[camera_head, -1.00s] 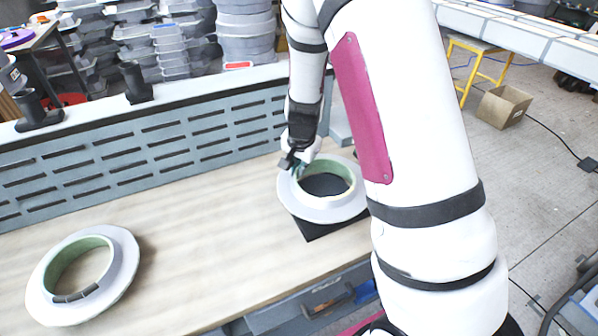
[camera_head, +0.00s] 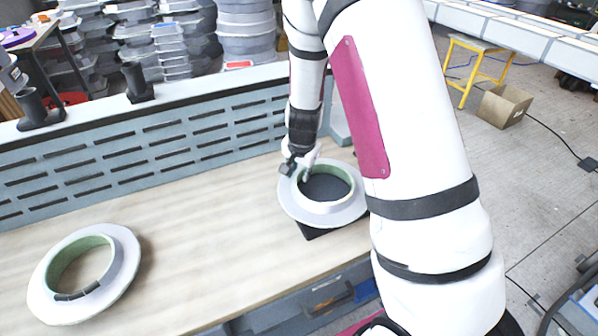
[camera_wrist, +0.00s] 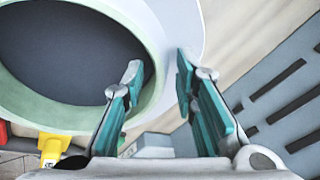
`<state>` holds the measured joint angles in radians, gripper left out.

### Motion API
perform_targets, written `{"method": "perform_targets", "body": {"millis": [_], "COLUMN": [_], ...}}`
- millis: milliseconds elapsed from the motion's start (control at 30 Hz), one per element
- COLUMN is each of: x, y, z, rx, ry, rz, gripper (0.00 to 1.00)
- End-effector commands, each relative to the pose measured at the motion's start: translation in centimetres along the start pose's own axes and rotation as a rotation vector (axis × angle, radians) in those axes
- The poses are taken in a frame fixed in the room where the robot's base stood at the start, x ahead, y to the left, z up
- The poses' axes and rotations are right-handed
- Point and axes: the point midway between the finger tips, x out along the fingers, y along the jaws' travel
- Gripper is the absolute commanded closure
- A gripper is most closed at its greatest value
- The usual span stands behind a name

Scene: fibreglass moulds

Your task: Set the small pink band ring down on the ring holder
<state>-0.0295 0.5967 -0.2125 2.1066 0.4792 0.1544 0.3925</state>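No pink ring shows in either view. A white-grey flanged ring with a pale green inner wall (camera_head: 345,208) lies on a black square pad (camera_head: 313,233) at the right of the table, covering most of it. In the wrist view, this ring (camera_wrist: 160,45) shows its raised rim and dark centre. My gripper (camera_head: 303,168) is at the ring's far left side, with its fingers (camera_wrist: 160,66) apart. One fingertip is over the opening and the other outside the raised rim, with visible gaps to the rim. Whether either finger touches it is hard to tell.
A second, similar ring (camera_head: 122,262) lies at the left of the wooden table (camera_head: 205,230), with dark segments on its inner edge. A slotted grey panel (camera_head: 150,150) runs along the table's back. The table between the two rings is clear.

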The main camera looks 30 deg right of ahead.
Motion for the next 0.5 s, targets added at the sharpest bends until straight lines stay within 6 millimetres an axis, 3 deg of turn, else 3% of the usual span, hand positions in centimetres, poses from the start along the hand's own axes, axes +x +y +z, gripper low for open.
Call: {"method": "perform_targets", "body": {"millis": [167,500], "x": [-2.5,-9.4], "y": [-0.2,-0.1], "z": [0.1,0.1], "rx": [-0.002,-0.002], "ry": [0.002,0.0], "rz": [-0.004,-0.004], "gripper": [0.73,0.73]}}
